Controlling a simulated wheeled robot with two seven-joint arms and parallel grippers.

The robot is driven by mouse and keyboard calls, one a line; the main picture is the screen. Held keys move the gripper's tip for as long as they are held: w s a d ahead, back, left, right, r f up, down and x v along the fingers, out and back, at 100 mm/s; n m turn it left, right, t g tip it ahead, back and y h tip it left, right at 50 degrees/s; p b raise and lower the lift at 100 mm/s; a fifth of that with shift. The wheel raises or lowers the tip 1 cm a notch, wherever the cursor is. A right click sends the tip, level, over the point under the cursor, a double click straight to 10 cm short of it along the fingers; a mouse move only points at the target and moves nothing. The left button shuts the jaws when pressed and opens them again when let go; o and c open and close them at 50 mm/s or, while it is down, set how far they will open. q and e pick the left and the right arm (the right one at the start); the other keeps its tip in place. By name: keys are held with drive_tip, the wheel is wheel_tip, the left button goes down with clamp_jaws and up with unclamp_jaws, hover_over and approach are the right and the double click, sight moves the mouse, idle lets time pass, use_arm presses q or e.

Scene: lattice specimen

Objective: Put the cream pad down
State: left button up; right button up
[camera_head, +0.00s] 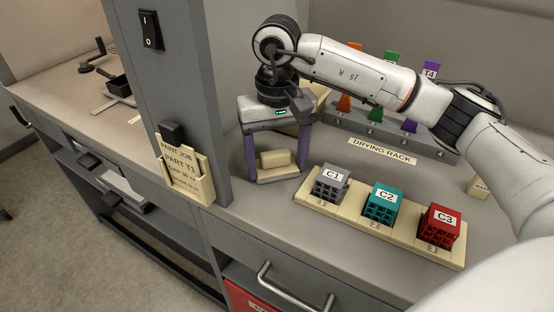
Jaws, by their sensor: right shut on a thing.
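The cream pad (276,159) is a small pale block low between the two purple-grey fingers of my right gripper (277,165). My right arm comes in from the right and the gripper points down, shut on the pad. A flat cream piece (279,175) shows just under the pad, near the counter. I cannot tell whether it is part of the pad or a separate base, or whether it touches the counter. My left gripper is not in view.
A cream rack (310,199) holds lattice cubes grey C1 (330,184), teal C2 (383,203) and red C3 (439,226). Behind is the drying rack (345,127) with coloured pieces. A grey post (172,80) with a paint job card (185,166) stands close left of the gripper.

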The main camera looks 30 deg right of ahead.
sight(277, 156)
drive_tip(key=o, duration=1.1)
drive_tip(key=shift+o, duration=0.2)
wheel_tip(277, 156, up, 12)
drive_tip(key=p, duration=0.1)
drive_tip(key=shift+r, duration=0.15)
